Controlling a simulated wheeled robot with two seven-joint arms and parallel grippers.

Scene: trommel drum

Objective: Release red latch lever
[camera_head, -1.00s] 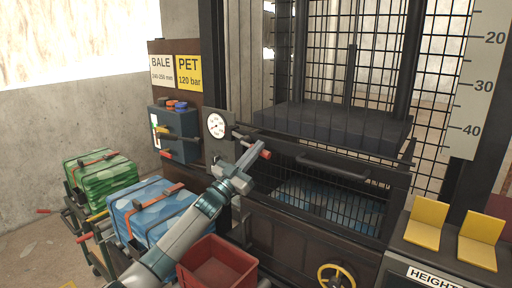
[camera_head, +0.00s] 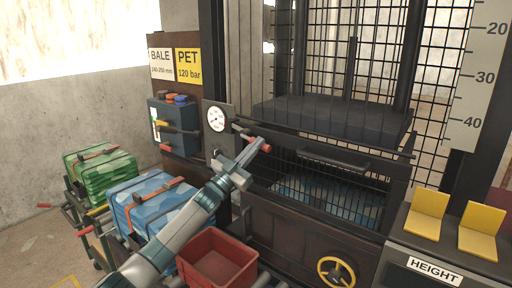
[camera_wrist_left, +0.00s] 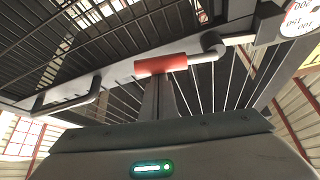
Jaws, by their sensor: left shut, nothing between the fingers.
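The red latch lever shows as a red grip (camera_head: 266,148) on a grey rod, just right of the round gauge on the dark baler front. In the left wrist view the red grip (camera_wrist_left: 160,65) lies crosswise at the end of a bent grey arm. My left gripper (camera_head: 259,144) reaches up from lower left, its fingertips at the lever. In the wrist view its fingers (camera_wrist_left: 158,82) are together and empty, with the tips just below or against the grip; I cannot tell whether they touch. The fingers partly cover the lever in the head view. My right gripper is not in view.
The gauge (camera_head: 215,118) and a blue control box (camera_head: 174,128) are left of the lever. A black door handle (camera_head: 333,161) is to its right. Below are a red crate (camera_head: 216,262), a yellow handwheel (camera_head: 336,272) and a blue strapped bale (camera_head: 152,205).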

